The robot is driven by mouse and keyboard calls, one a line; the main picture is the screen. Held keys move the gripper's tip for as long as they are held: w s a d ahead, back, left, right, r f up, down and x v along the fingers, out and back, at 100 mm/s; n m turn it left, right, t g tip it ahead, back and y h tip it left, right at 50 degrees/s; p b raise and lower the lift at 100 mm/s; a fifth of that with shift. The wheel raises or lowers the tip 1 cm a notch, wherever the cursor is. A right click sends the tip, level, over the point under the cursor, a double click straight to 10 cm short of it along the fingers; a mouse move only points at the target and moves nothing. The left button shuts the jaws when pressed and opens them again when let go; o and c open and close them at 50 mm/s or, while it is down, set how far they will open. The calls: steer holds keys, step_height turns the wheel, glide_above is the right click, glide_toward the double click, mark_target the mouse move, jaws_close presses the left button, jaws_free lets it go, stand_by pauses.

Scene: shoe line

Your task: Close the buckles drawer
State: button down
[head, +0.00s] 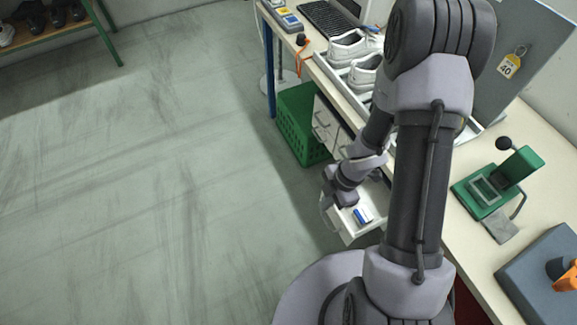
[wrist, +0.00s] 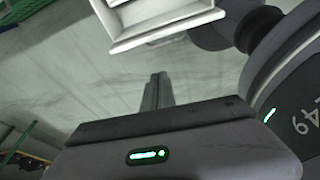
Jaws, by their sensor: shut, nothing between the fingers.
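A white drawer (head: 348,237) stands pulled out below the workbench, with a small blue and white item (head: 363,215) inside. I cannot read a label on it, so I cannot tell whether it is the buckles drawer. My gripper (head: 327,203) is at the drawer's outer left side in the head view, partly hidden by my wrist. In the wrist view my gripper (wrist: 157,80) is shut and empty, its fingers pointing toward the white drawer's edge (wrist: 165,37). A gap of floor shows between them there.
More white drawers (head: 325,122) sit closed under the bench (head: 537,125). A green crate (head: 298,125) stands on the floor beside them. White shoes (head: 347,47) lie in a tray on the bench, and a green press (head: 497,182) stands farther right. The floor at left is clear.

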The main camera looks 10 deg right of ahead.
step_height(320, 180, down, 10)
steer(key=s+b, duration=0.2)
steer(key=b, duration=0.7)
steer(key=shift+r+n+g, duration=0.15)
steer(key=shift+n+g, duration=0.15)
steer(key=shift+n, duration=0.1)
steer(key=shift+d, duration=0.1)
